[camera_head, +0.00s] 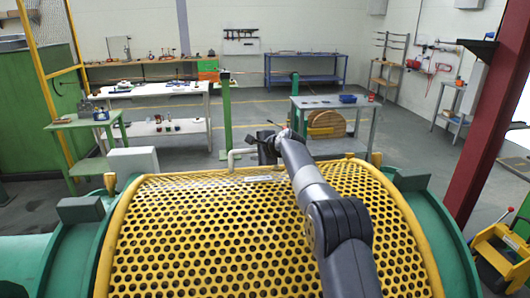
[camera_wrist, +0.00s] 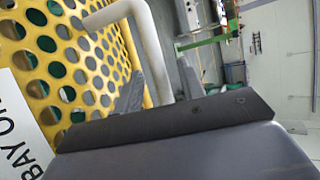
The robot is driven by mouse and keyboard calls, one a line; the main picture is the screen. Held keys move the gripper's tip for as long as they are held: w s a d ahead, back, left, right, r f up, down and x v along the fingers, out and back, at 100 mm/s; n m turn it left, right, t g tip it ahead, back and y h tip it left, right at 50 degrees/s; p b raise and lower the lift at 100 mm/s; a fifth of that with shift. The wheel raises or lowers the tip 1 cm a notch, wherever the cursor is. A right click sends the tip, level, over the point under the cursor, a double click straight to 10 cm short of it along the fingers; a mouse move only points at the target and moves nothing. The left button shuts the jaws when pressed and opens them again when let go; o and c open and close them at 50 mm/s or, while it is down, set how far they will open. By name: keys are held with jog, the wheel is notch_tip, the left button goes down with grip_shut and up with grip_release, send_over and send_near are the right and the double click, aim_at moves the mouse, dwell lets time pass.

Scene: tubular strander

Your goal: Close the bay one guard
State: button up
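The bay one guard (camera_head: 215,235) is a yellow, curved, perforated cover lying over the green machine in the head view. It also fills the upper left of the wrist view (camera_wrist: 85,70). A white label (camera_wrist: 18,135) on it reads "BAY ON", the rest cut off. A pale bent-tube handle (camera_head: 240,153) stands at the guard's far edge. In the wrist view the handle (camera_wrist: 152,45) runs down between the two dark fingers of my gripper (camera_wrist: 160,88). I cannot tell whether the fingers press on the tube. In the head view my gripper (camera_head: 268,147) is at the handle's right end.
Green machine rings (camera_head: 75,245) flank the guard. A red column (camera_head: 490,110) rises on the right. Open floor lies beyond the machine.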

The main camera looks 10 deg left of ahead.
jog(key=shift+b+v, duration=1.7)
jog(key=shift+v, duration=2.6)
